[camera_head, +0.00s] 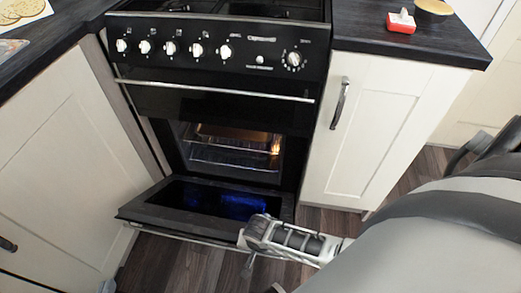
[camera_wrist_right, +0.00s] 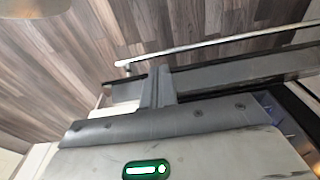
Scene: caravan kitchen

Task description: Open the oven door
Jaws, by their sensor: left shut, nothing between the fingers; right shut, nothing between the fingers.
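The black oven (camera_head: 215,100) stands in the middle of the head view. Its lower door (camera_head: 150,207) is swung down and open, showing a lit inside with a rack and a tray (camera_head: 232,136). The door's handle bar (camera_head: 190,239) runs along its outer edge; the bar also shows in the right wrist view (camera_wrist_right: 220,43). My right arm comes in from the right, its wrist at the door's right outer corner. My right gripper (camera_wrist_right: 160,85) is shut and empty close to the bar; contact is unclear. Only a bit of my left gripper (camera_head: 107,287) shows at the bottom edge, shut and empty.
White cabinets flank the oven, the right one with a dark handle (camera_head: 340,103). An upper door with a silver bar (camera_head: 215,90) is shut above the opening. A red and white item (camera_head: 401,22) and a bowl (camera_head: 434,10) stand on the right counter. Wooden floor (camera_head: 165,265) lies below.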

